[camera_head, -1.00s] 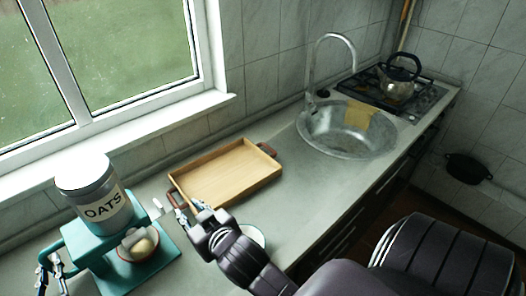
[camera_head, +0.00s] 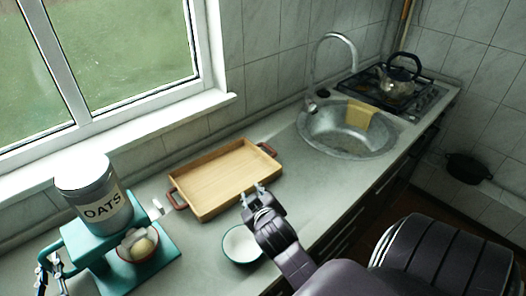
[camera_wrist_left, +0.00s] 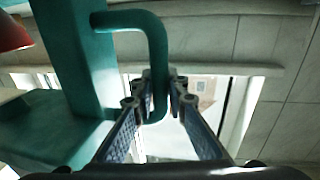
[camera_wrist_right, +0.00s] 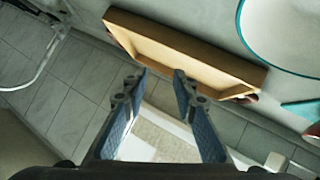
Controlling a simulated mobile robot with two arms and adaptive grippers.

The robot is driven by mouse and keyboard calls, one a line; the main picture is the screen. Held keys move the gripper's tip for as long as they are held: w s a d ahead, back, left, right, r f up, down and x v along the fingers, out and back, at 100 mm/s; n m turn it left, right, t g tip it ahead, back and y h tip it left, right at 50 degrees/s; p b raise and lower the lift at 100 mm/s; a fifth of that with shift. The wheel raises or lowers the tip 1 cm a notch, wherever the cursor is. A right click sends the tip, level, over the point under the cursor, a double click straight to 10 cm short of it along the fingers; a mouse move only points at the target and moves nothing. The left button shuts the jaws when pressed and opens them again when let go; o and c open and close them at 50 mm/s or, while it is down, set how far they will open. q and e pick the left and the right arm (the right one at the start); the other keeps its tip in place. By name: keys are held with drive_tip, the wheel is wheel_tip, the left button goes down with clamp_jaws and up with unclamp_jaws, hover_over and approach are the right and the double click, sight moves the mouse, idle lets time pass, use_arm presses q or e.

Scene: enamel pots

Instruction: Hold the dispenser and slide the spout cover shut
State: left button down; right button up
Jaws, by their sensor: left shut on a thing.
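The dispenser is a teal stand with a grey canister labelled OATS (camera_head: 97,205) on top. A teal side handle (camera_wrist_left: 157,60) stands out from it. My left gripper (camera_wrist_left: 158,88) is shut on this handle; in the head view it shows at the lower left (camera_head: 46,272). A small white tab (camera_head: 157,210), seemingly the spout cover's, sticks out on the dispenser's right side. Whether the cover is open is hard to tell. A red-rimmed bowl (camera_head: 122,252) with pale contents sits under the spout. My right gripper (camera_head: 254,192) is open and empty, well right of the tab.
A wooden tray (camera_head: 225,178) with red-brown handles lies behind my right gripper. A white bowl with a teal rim (camera_head: 242,245) stands on the counter between the dispenser and my right arm. The sink (camera_head: 345,130) and a kettle (camera_head: 398,88) on the stove are farther right.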

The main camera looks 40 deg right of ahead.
drive_tip(key=shift+s+d+f+h, duration=0.1)
drive_tip(key=shift+s+d+f, duration=0.1)
drive_tip(key=shift+d, duration=0.3)
drive_tip(key=shift+s+d+f+h, duration=0.1)
drive_tip(key=shift+s+d+f, duration=0.1)
drive_tip(key=shift+d, duration=0.35)
drive_tip(key=shift+s+d+f+h, duration=0.1)
drive_tip(key=shift+s+d, duration=0.1)
drive_tip(key=shift+d, duration=0.3)
use_arm(q)
drive_tip(key=c, duration=1.8)
unclamp_jaws()
drive_tip(key=shift+c, duration=0.2)
drive_tip(key=shift+s, duration=0.15)
